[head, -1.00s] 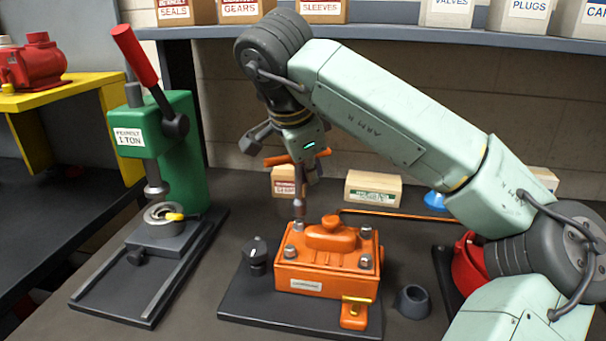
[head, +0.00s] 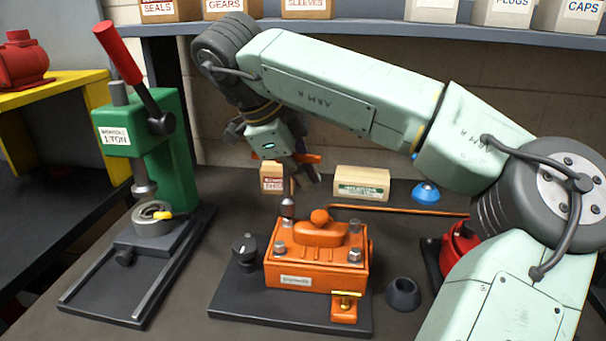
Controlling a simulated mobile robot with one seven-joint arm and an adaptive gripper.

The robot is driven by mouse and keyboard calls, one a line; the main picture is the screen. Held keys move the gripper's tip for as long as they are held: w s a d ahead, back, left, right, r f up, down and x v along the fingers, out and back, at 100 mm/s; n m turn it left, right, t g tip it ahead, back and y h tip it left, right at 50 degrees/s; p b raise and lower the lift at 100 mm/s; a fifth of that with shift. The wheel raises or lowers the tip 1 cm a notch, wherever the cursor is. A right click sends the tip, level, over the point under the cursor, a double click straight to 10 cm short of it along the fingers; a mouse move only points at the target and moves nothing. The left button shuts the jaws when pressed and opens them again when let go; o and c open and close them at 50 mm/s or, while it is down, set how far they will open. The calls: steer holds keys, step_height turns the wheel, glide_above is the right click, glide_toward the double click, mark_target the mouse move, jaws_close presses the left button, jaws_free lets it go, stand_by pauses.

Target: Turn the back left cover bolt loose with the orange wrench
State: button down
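The orange wrench has an orange cross handle (head: 311,158) and a dark shaft with a socket end (head: 288,207). It stands over the back left corner of the orange motor housing (head: 310,274). The socket hides the back left bolt, so I cannot tell how far it is seated. My gripper (head: 300,168) is at the wrench's handle and appears shut on it, with part of the handle hidden by the fingers. The other cover bolts show at front left (head: 280,248), front right (head: 354,256) and back right (head: 354,227).
A green press (head: 160,140) stands at left. A dark knob (head: 244,247) and a dark cup (head: 402,294) flank the housing. Behind it are a long orange bar (head: 410,209), small boxes (head: 361,183) and a blue dome (head: 425,191). A shelf (head: 400,31) spans the back.

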steer(key=shift+f+b, duration=0.75)
steer(key=shift+f, duration=0.45)
